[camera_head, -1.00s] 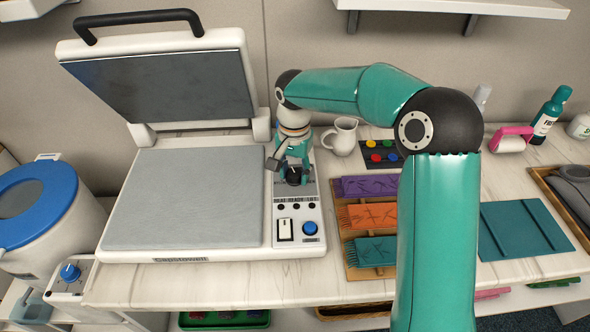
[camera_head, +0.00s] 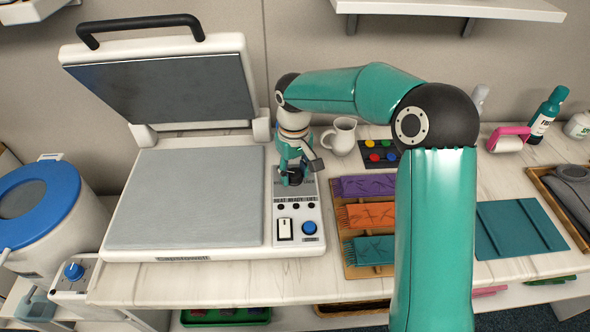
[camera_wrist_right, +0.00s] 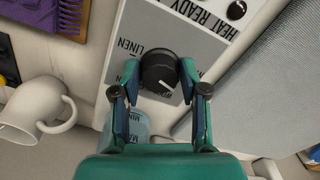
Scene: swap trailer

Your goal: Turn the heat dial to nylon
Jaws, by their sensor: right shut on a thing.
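The heat dial (camera_wrist_right: 160,72) is a black round knob on the control panel (camera_wrist_right: 140,32) of the heat press. In the right wrist view its white pointer line aims to the lower right. A LINEN label shows at the upper left of the dial, and part of a MIN label shows below. My right gripper (camera_head: 291,181) is shut on the dial, one finger on each side. It also shows in the right wrist view (camera_wrist_right: 160,80). My left gripper is not in view.
The heat press (camera_head: 185,195) stands open, left of the panel. A white switch (camera_head: 285,229) and a blue button (camera_head: 309,228) sit in front of the dial. A white jug (camera_head: 341,136) stands close behind right. Coloured fabric pieces (camera_head: 370,216) lie to the right.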

